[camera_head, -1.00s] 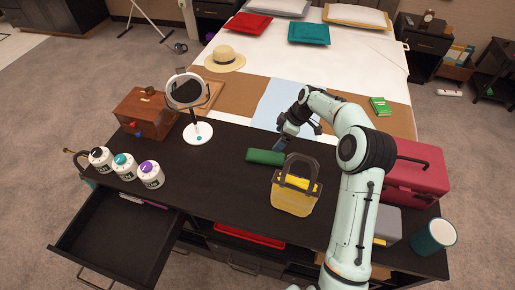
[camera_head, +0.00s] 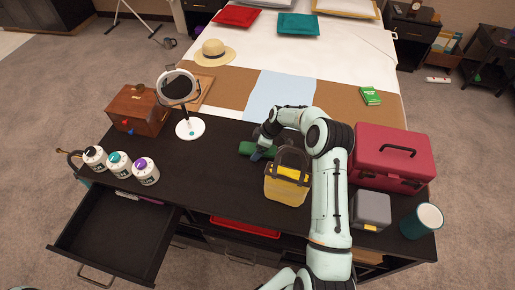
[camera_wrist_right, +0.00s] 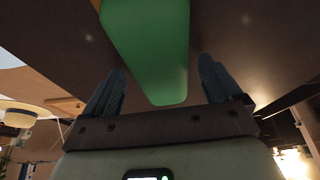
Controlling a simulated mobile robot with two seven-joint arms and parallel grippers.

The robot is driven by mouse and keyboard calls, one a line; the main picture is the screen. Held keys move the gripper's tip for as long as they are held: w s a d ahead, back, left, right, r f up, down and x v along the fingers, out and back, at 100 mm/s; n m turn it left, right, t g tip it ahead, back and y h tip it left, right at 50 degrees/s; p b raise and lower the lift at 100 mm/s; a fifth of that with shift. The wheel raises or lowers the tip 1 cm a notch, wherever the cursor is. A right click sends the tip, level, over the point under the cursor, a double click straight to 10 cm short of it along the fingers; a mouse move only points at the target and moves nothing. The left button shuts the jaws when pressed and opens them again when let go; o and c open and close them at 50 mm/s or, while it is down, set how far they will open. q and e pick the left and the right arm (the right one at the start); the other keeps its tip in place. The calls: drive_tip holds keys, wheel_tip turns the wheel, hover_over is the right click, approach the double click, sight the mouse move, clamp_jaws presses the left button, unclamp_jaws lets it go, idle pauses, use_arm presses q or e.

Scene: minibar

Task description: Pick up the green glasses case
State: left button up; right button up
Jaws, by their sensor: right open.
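The green glasses case (camera_head: 246,148) lies on the dark desk top behind the yellow handbag. My right gripper (camera_head: 260,149) is at the case's right part and hides some of it. In the right wrist view the green case (camera_wrist_right: 150,40) reaches down between the two spread dark fingers of the open gripper (camera_wrist_right: 160,75). A gap shows between the case and each finger. My left gripper is not in view.
The yellow handbag (camera_head: 286,188) stands close in front of the case and gripper. A round mirror (camera_head: 189,129) and wooden box (camera_head: 138,110) stand to the left. A red toolbox (camera_head: 395,155) is at right. An open drawer (camera_head: 115,240) juts out front left.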

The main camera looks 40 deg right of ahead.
drive_tip(key=shift+s, duration=0.2)
drive_tip(key=shift+c, duration=0.6)
drive_tip(key=c, duration=1)
drive_tip(key=shift+o, duration=0.2)
